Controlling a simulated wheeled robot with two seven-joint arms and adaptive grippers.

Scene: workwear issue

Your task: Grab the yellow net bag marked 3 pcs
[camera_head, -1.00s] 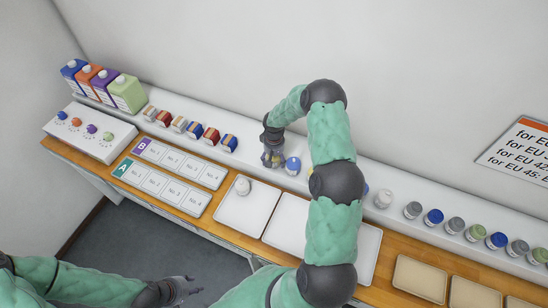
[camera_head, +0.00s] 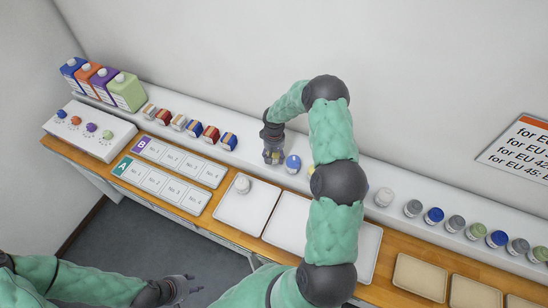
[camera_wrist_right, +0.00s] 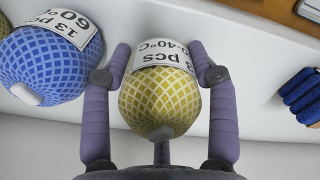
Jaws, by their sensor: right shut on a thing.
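A yellow net bag (camera_wrist_right: 160,98) with a white label is between the fingers of my right gripper (camera_wrist_right: 163,62) in the right wrist view. The fingers are shut on its two sides. Its label is upside down and reads "3 pcs" and "0-40°C" where visible; the right finger is close to the label's edge, so I cannot tell if more characters are hidden. In the head view my right gripper (camera_head: 274,156) is at the white ledge, with a bit of yellow between its fingers. My left gripper (camera_head: 190,283) is low at the left, open and empty.
A blue net bag (camera_wrist_right: 48,55) marked "13 pcs 60°C" is close beside the yellow one. More bags line the white ledge (camera_head: 335,178) to the right, and small folded packs (camera_head: 194,129) to the left.

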